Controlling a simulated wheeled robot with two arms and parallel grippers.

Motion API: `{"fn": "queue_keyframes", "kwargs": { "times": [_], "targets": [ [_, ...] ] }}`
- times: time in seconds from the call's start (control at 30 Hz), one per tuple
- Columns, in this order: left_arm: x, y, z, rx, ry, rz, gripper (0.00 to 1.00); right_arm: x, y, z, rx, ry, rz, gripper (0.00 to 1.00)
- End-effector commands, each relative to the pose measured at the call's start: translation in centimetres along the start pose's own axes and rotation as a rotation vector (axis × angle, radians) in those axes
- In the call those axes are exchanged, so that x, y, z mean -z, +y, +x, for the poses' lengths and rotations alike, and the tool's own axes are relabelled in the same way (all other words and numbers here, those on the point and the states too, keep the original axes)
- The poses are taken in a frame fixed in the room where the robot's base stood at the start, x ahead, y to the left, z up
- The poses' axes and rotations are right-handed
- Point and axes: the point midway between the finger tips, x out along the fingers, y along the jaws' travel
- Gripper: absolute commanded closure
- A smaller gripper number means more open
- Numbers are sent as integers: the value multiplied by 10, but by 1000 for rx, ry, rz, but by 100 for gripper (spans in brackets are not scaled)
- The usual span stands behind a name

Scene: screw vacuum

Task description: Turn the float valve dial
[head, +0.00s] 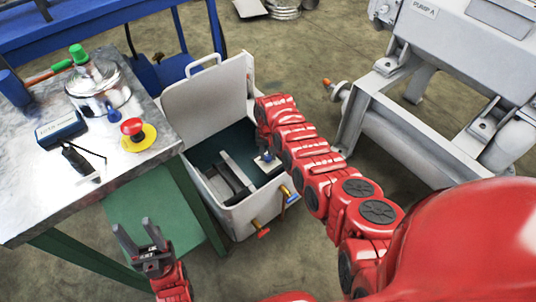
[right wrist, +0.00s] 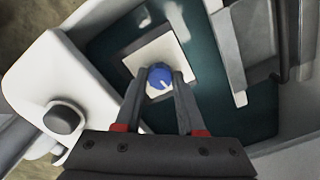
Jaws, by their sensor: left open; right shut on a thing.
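The float valve dial is a small round blue knob (right wrist: 159,76) on a pale square plate (right wrist: 172,54), inside an open white box (head: 247,215). In the head view the blue knob (head: 267,156) shows just below the end of my right arm. My right gripper (right wrist: 159,80) reaches down into the box and is shut on the knob, with one finger on either side. In the head view its fingers are largely hidden by my arm. My left gripper (head: 133,224) is open and empty, in front of the table and left of the box.
The box's raised lid (head: 208,100) stands behind it, and taps with red (head: 264,233) and blue (head: 285,191) handles stick out of its front. A metal-topped table (head: 125,180) with a steel pot (head: 98,90) stands left. Grey pump machinery (head: 440,60) is at right.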

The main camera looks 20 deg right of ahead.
Motion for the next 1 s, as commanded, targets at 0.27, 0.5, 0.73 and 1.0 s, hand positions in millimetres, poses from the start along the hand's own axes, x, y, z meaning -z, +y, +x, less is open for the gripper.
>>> {"fn": "queue_keyframes", "kwargs": {
  "times": [0.27, 0.5, 0.73, 1.0],
  "targets": [
    [0, 0, 1, 0, 0, 0, 50, -1, 0, 0, -1, -2, 61, 100],
    [0, 0, 2, 0, 0, 0, 50, -2, 0, 1, -2, -6, 212, 100],
    [1, 0, 3, 0, 0, 0, 50, -2, -1, 1, -2, -6, 366, 100],
    [1, 0, 5, 0, 0, 0, 50, -2, 0, 1, -3, -5, 487, 100]
  ]
}}
